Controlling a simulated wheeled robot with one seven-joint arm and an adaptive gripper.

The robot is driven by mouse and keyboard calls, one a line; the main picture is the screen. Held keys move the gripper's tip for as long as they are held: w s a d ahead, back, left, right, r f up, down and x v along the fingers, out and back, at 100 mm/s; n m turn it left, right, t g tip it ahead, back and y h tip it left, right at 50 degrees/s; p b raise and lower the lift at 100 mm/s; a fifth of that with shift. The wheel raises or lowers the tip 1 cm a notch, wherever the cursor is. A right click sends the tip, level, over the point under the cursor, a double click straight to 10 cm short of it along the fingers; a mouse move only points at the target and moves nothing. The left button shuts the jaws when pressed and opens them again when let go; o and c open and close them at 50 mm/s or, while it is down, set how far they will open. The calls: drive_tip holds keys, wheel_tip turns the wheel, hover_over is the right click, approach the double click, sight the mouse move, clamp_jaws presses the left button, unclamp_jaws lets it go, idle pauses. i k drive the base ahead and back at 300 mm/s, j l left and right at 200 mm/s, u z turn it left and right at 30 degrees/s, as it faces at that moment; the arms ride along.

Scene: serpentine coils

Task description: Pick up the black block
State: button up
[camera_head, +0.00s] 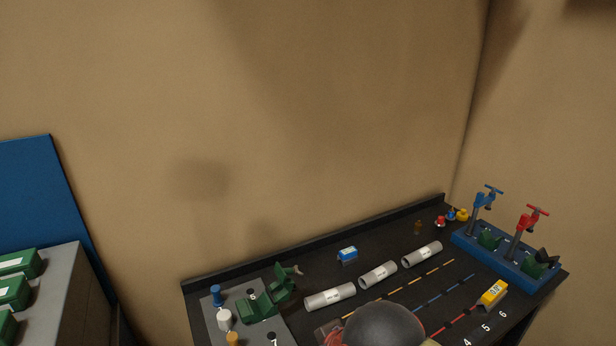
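I cannot clearly pick out a black block. A small black piece (544,256) sits at the right end of the blue stand (500,262), against a green part; at this size I cannot tell whether it is a block. My gripper is not in view. A rounded dark grey part of my arm (385,326) shows at the bottom middle and hides part of the table's near side.
The black table (315,270) holds three grey tubes (378,274), a blue-and-white box (347,254), a yellow block (492,293), a green vise (283,287), and blue and red clamps (526,225). Green boxes (14,291) stand on a grey cabinet at left.

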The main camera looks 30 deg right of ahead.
sight(541, 257)
drive_tip(key=z, duration=2.45)
